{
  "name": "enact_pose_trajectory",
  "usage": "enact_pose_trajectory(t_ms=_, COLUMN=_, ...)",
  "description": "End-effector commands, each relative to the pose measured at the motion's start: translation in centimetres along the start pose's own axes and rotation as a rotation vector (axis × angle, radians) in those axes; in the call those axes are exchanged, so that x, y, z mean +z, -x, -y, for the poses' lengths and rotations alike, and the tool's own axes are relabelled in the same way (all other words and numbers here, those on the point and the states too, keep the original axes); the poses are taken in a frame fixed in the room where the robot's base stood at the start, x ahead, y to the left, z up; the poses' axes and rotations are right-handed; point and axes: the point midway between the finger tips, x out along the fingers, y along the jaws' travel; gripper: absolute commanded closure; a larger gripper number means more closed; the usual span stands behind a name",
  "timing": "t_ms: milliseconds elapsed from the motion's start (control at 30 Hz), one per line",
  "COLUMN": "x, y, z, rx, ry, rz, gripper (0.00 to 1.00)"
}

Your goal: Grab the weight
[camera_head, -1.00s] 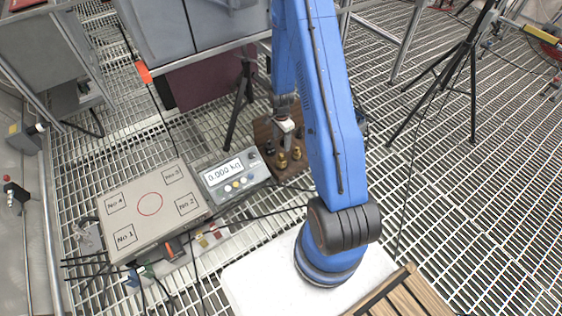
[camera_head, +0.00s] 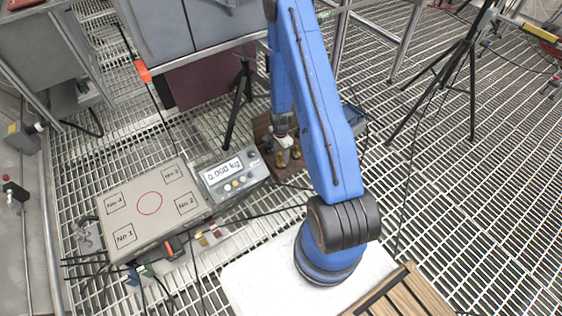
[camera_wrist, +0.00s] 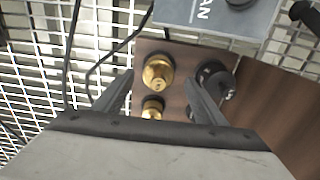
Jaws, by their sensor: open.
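Brass weights stand on a brown wooden board (camera_head: 262,125). In the wrist view a larger brass weight (camera_wrist: 158,73) and a smaller brass weight (camera_wrist: 152,106) lie between the spread fingers of my gripper (camera_wrist: 160,95). Dark weights (camera_wrist: 214,80) stand to the right, partly behind the right finger. In the head view my gripper (camera_head: 284,143) is down at the board, close to a brass weight (camera_head: 281,158) and partly hiding it. My gripper is open and holds nothing. Whether a finger touches a weight cannot be told.
A scale platform (camera_head: 150,203) with a red circle stands at left, beside its display (camera_head: 232,176) reading 0.000 kg. Black cables run across the grating floor. A tripod (camera_head: 455,75) stands at right, and a grey cabinet (camera_head: 180,30) is behind.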

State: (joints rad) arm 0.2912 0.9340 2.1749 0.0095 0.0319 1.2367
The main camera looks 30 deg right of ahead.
Motion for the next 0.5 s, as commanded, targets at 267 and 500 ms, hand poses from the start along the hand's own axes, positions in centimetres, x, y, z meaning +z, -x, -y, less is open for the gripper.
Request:
enact_pose_trajectory(t_ms=267, x=0.1, y=-2.9, z=-0.4, rx=0.003, ry=0.0, rz=0.001, gripper=0.35)
enact_pose_trajectory(t_ms=500, x=0.0, y=-4.9, z=-0.3, rx=0.002, ry=0.0, rz=-0.001, gripper=0.35)
